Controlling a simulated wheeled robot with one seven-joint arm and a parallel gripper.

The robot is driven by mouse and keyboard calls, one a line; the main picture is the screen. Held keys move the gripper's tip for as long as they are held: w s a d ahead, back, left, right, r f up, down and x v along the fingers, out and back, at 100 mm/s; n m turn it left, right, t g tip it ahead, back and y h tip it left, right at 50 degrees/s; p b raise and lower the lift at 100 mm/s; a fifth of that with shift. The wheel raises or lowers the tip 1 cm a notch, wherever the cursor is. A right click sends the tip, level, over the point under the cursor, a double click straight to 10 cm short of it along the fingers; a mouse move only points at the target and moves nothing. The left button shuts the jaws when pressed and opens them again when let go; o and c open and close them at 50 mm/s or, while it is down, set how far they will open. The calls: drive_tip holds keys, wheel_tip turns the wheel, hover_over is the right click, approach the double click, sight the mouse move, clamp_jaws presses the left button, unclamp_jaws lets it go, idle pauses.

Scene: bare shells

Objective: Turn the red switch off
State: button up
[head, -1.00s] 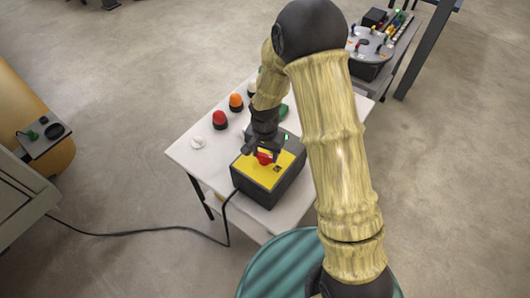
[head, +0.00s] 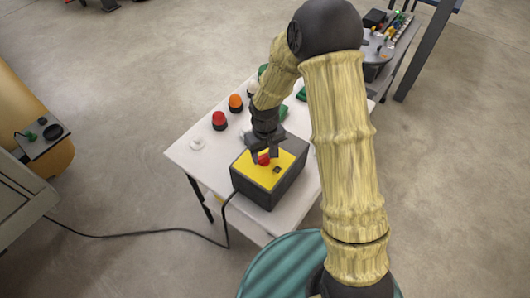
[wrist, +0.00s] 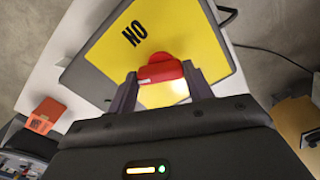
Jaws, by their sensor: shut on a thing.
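The red switch (head: 263,159) is a knob on the yellow top (head: 257,174) of a dark grey box on the white table. In the wrist view the red switch (wrist: 160,70) lies crosswise between my two fingertips. My gripper (head: 266,155) reaches down from above and is shut on it; it also shows in the wrist view (wrist: 161,80). Black lettering (wrist: 134,34) on the yellow face reads like an upside-down "ON" in the wrist view. Part of the switch is hidden by my fingers in the head view.
The white table (head: 205,170) also holds a red lamp (head: 219,120), an orange lamp (head: 236,102) and green items farther back. A black cable (head: 150,231) runs from the box across the floor. A teal round surface (head: 275,268) is at the bottom.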

sight(265, 155)
drive_tip(key=n, duration=0.5)
drive_tip(key=shift+w+n+p, duration=0.1)
drive_tip(key=shift+n+p, duration=0.2)
idle(0.4)
drive_tip(key=o, duration=1)
drive_tip(key=shift+r, duration=0.15)
wheel_tip(265, 155, up, 17)
drive_tip(key=shift+r+b, duration=0.1)
drive_tip(key=shift+b, duration=0.85)
